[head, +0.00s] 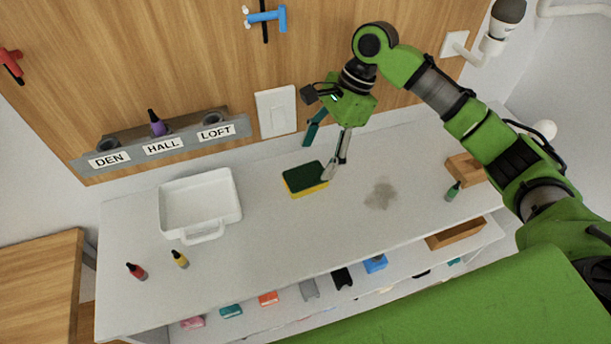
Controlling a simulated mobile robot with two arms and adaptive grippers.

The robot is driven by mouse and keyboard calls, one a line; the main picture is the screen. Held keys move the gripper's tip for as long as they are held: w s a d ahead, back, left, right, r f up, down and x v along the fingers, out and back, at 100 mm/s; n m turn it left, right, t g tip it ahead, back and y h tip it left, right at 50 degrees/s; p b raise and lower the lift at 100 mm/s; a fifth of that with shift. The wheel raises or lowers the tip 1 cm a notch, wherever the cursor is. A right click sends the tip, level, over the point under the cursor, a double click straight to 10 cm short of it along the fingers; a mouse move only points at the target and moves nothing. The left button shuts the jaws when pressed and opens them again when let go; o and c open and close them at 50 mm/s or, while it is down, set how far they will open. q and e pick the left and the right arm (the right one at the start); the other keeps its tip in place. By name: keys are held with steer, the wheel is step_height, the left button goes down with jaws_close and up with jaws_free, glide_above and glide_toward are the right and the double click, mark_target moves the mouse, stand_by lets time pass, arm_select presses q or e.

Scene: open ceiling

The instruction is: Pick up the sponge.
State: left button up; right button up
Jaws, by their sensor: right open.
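The sponge (305,180) has a dark green top and a yellow lower layer. It lies flat on the white counter (270,240), right of the white tray. My right gripper (318,158) is open above and beside the sponge. One finger is at the sponge's right end, and the other is up behind it, near the wall side. Nothing is between the fingers. I cannot tell whether the nearer finger touches the sponge. My left gripper is out of view.
A white tray (203,234) stands left on the counter. Red (137,271) and yellow (180,259) bottles stand in front of it. A brownish stain (381,194) lies right of the sponge. A green bottle (453,191) and wooden box (466,168) stand far right. A labelled rack (160,146) is on the wall.

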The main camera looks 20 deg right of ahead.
mark_target(308, 174)
steer(key=shift+a+f, duration=0.25)
steer(key=shift+f, duration=0.3)
steer(key=p+x, duration=0.1)
steer(key=x, duration=0.3)
steer(key=shift+s+a+f, duration=0.1)
steer(key=shift+a+f, duration=0.05)
steer(key=shift+a, duration=0.05)
steer(key=shift+a+f, duration=0.1)
steer(key=shift+f, duration=0.15)
arm_select(q)
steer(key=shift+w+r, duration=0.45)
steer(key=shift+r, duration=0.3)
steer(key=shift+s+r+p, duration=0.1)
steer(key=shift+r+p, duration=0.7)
steer(key=shift+p, duration=0.2)
arm_select(e)
steer(key=shift+f, duration=0.2)
steer(key=c, duration=0.8)
